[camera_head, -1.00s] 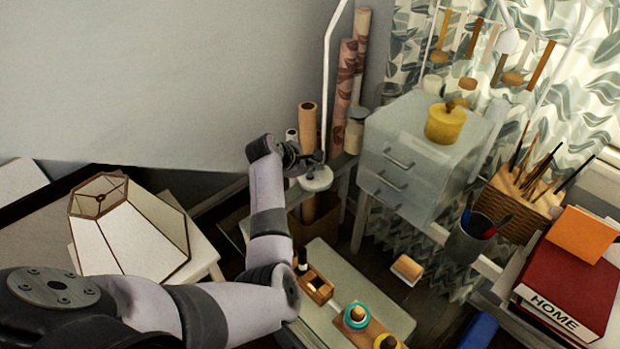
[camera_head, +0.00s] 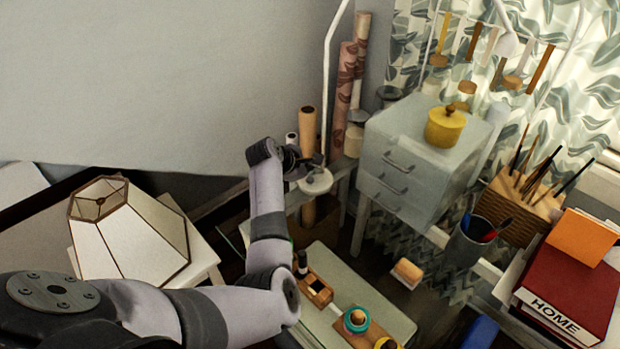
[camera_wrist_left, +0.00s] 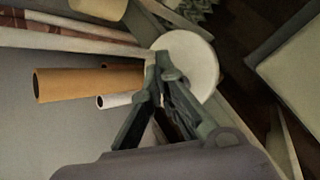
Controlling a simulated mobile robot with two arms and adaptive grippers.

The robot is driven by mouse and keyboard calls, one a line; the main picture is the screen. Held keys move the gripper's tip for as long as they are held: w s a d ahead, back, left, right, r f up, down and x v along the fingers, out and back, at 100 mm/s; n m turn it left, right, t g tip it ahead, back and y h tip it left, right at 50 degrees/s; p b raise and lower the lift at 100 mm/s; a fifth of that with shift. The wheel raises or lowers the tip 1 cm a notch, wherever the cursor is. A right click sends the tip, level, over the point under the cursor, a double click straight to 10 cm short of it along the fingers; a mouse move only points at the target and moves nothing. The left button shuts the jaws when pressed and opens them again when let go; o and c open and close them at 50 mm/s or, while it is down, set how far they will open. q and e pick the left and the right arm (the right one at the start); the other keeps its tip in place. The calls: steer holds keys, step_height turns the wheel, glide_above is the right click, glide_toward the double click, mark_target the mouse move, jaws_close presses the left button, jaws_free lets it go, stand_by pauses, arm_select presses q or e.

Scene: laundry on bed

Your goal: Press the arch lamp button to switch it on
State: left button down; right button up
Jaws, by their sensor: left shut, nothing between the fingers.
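The arch lamp's round white base (camera_head: 317,182) is near the middle of the head view, and its thin white pole (camera_head: 328,75) rises from there. A white lamp head (camera_head: 508,44) hangs in front of the curtain. My left gripper (camera_head: 313,163) is shut and empty, its fingertips at the base near the foot of the pole. In the left wrist view the shut fingertips (camera_wrist_left: 163,62) overlap the edge of the white base (camera_wrist_left: 197,58). The button is hidden or too small to make out, and I cannot tell whether the fingertips touch it. My right gripper is not in view.
Cardboard and patterned rolls (camera_head: 308,128) stand close behind the base. A drawer cabinet (camera_head: 405,160) with a yellow pot stands to its right. A lampshade (camera_head: 125,230) lies at the left. A small table (camera_head: 385,312) with wooden items is in front.

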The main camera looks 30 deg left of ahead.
arm_select(q)
steer(key=shift+f, duration=0.15)
steer(key=shift+f, duration=0.3)
steer(key=shift+f, duration=0.3)
stand_by(0.7)
steer(key=shift+r, duration=0.1)
steer(key=shift+r+p, duration=0.65)
steer(key=shift+p, duration=0.6)
